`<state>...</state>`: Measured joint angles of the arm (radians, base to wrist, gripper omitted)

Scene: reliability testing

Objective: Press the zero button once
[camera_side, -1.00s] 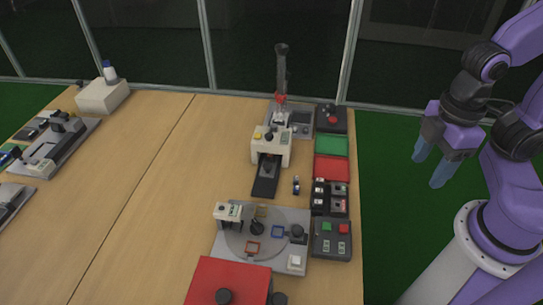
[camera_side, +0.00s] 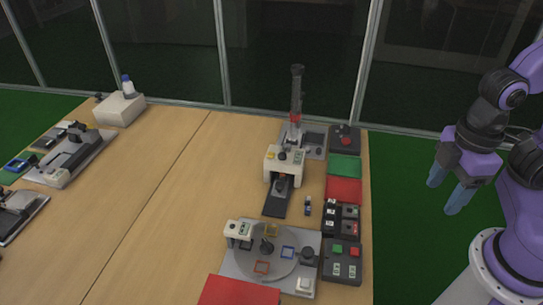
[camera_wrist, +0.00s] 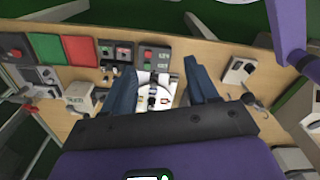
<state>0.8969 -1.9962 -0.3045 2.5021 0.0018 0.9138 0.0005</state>
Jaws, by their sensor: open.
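No button can be read as the zero button; labels are too small to read. Candidate buttons show on several devices. The white machine (camera_side: 285,153) has a yellow button (camera_side: 271,155) and dark knobs on top. The turntable station (camera_side: 238,268) has a pale button (camera_side: 305,284) at its front right corner. The dark control box (camera_side: 342,270) beside it has a green and a red button. My gripper (camera_side: 446,190) is open and empty, off to the right of the table and apart from every device. In the wrist view its fingers (camera_wrist: 159,68) frame the turntable station.
A green pad (camera_side: 344,167) and a red pad (camera_side: 343,190) lie along the table's right edge. Small button boxes (camera_side: 341,218) sit below them. A tall dark post (camera_side: 297,92) stands at the back. The left-centre wooden table (camera_side: 165,190) is clear.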

